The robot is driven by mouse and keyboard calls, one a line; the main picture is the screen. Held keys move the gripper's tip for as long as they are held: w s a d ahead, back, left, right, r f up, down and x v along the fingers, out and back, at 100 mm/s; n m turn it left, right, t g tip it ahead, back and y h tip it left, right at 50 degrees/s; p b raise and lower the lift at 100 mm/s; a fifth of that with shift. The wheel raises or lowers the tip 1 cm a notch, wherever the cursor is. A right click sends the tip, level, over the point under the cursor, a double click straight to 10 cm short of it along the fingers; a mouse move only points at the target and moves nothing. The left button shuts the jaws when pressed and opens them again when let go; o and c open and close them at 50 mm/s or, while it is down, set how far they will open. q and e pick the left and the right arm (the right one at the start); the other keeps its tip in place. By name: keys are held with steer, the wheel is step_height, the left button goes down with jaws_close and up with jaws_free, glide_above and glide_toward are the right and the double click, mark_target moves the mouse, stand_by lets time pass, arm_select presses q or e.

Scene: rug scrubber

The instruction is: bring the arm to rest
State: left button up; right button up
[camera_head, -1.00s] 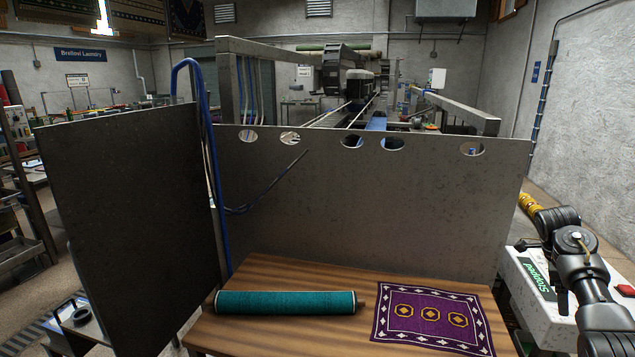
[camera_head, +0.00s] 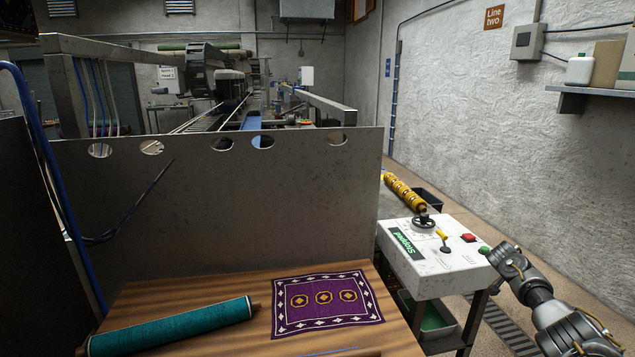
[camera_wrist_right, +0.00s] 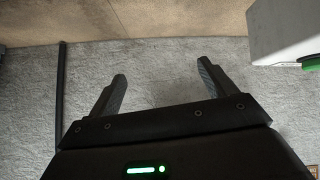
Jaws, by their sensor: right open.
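My right arm shows in the head view at the lower right, beside the right edge of the white control box (camera_head: 438,262). Its gripper cannot be clearly made out there. In the right wrist view my right gripper (camera_wrist_right: 163,86) is open, with nothing between its two dark fingers. A corner of a white box (camera_wrist_right: 288,30) with a green part shows at upper right in that view, apart from the fingers. My left gripper is in neither view.
The box carries a black handwheel (camera_head: 424,222), a yellow-handled lever (camera_head: 442,238), a red button (camera_head: 468,238) and a green "Stopped" sign (camera_head: 407,243). A wooden table (camera_head: 252,295) holds a purple rug (camera_head: 325,302) and a teal roll (camera_head: 172,327). A metal panel (camera_head: 230,205) stands behind.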

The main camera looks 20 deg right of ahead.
steer(key=s+d+f+n+t+h, duration=0.2)
steer(key=s+d+f+n, duration=0.1)
steer(key=s+f+n, duration=1.1)
steer(key=s+a+f+n+t+y, duration=0.2)
steer(key=s+a+f+n+t, duration=0.1)
steer(key=s+f+n, duration=0.95)
steer(key=s+a+f+m+g+y, duration=0.15)
steer(key=s+a+f, duration=0.25)
steer(key=a+f, duration=0.8)
steer(key=s+a+f+m+y, duration=0.3)
steer(key=a+f, duration=0.5)
steer(key=a, duration=0.9)
steer(key=s+a+f+y, duration=0.2)
steer(key=a+f, duration=0.2)
steer(key=a, duration=1.2)
steer(key=s+a+f+y, duration=0.1)
steer(key=a+f+y, duration=0.2)
steer(key=a, duration=1.4)
step_height(320, 180, down, 10)
steer(key=d+b, duration=0.2)
steer(key=b, duration=0.8)
steer(key=shift+d+m+h, duration=0.15)
steer(key=shift+m+h, duration=0.2)
steer(key=shift+m, duration=0.05)
